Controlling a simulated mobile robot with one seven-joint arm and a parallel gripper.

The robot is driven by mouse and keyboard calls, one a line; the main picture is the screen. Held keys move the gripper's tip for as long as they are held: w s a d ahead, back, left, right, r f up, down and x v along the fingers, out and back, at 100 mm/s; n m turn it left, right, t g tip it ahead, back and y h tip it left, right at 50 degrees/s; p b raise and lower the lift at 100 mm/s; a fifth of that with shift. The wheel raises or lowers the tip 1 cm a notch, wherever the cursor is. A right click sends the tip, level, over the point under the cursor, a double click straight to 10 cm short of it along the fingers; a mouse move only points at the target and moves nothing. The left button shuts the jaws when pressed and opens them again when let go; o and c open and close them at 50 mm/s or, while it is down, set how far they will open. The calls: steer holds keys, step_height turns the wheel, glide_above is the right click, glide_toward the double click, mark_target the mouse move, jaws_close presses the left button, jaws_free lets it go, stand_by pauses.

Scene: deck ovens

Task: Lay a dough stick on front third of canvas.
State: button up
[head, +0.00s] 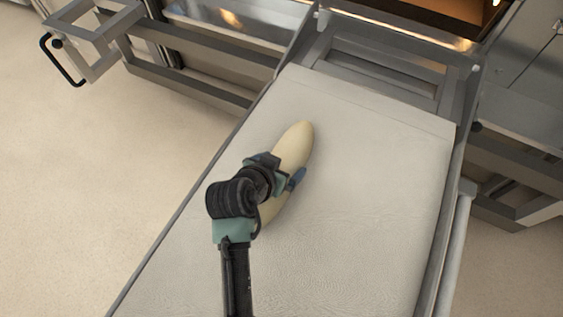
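A pale, long dough stick (297,146) is at the canvas, slanting from lower left to upper right, left of the canvas's middle line. The off-white canvas (370,200) covers a long metal-framed loader and is otherwise bare. My gripper (282,179) is over the middle of the dough stick, with a blue fingertip showing on its right side. The wrist hides part of the dough and the other fingertip. I cannot tell whether the fingers press on the dough, or whether the dough rests on the canvas or hangs just above it.
The loader's metal side rails (180,222) border the canvas on both sides. The oven front with a lit opening (440,12) stands at the top. A metal frame with a black handle (62,62) is at upper left. The floor (90,180) at left is clear.

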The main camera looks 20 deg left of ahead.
steer(key=p+v, duration=0.2)
steer(key=v, duration=1)
steer(key=w+d+r+t+y, duration=0.15)
steer(key=w+r+t, duration=0.35)
steer(key=r, duration=0.9)
steer(key=w+d+r+t+y, duration=0.1)
steer(key=w+d+r+t, duration=0.15)
steer(key=w+r, duration=0.85)
steer(key=s+d+r+t, duration=0.3)
steer(key=s+r, duration=0.1)
steer(key=r, duration=0.6)
steer(key=s+d+r+t+h, duration=0.1)
steer(key=s+d+r+t, duration=0.3)
steer(key=r, duration=0.6)
steer(key=s+d+r+t+h, duration=0.1)
steer(key=s+d+r+t, duration=0.3)
steer(key=r, duration=0.7)
steer(key=shift+s, duration=0.4)
steer(key=shift+d, duration=0.15)
